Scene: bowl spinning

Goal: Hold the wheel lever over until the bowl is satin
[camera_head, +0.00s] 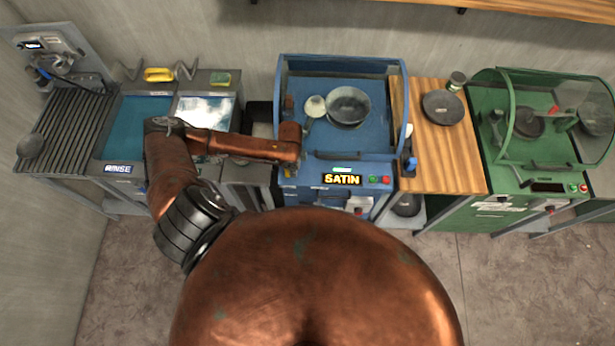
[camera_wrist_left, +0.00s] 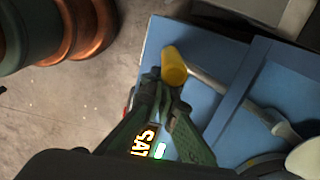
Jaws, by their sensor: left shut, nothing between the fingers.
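The grey bowl (camera_head: 348,105) sits inside the blue machine (camera_head: 375,140), whose display (camera_head: 342,179) reads SATIN in lit letters. The display also shows partly in the left wrist view (camera_wrist_left: 145,138). The lever's yellow knob (camera_wrist_left: 173,66) is on a grey rod that runs right over the blue surface. My left gripper (camera_wrist_left: 160,92) is shut and empty, its fingertips right beside the knob; I cannot tell whether they touch it. In the head view my left arm reaches the machine's front left corner, and the gripper is mostly hidden under it. My right gripper is out of view.
A pale round-headed part (camera_head: 316,106) stands left of the bowl. Green (camera_head: 374,179) and red buttons are on the front panel. A sink unit (camera_head: 130,130) is at left, a wooden counter (camera_head: 465,165) with a dark pan (camera_head: 442,107) at right, then a green machine (camera_head: 510,165).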

